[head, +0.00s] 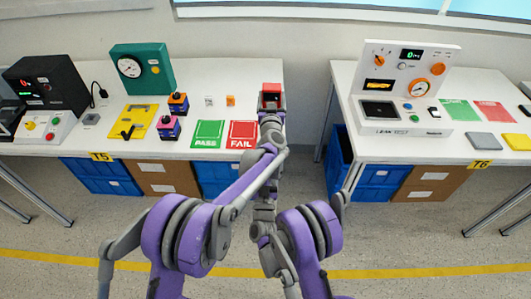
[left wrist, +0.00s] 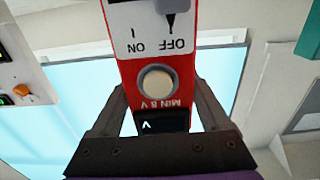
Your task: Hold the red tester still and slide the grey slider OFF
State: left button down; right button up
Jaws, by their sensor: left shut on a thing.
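The red tester (head: 271,88) is at the far end of my left arm, near the right edge of the left table in the head view. My left gripper (head: 271,101) is shut on it. In the left wrist view the red tester (left wrist: 188,75) appears upside down between the two fingers of my left gripper (left wrist: 160,112). Its face has a round pale button, a dark display and ON and OFF labels. The grey slider (left wrist: 176,6) is cut off by the top edge; its dark pointer is beside the OFF label. My right gripper is not in view.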

pick_arm(q)
grip_release()
jog(key=shift+s, duration=0.1)
jog(key=s, duration=1.2)
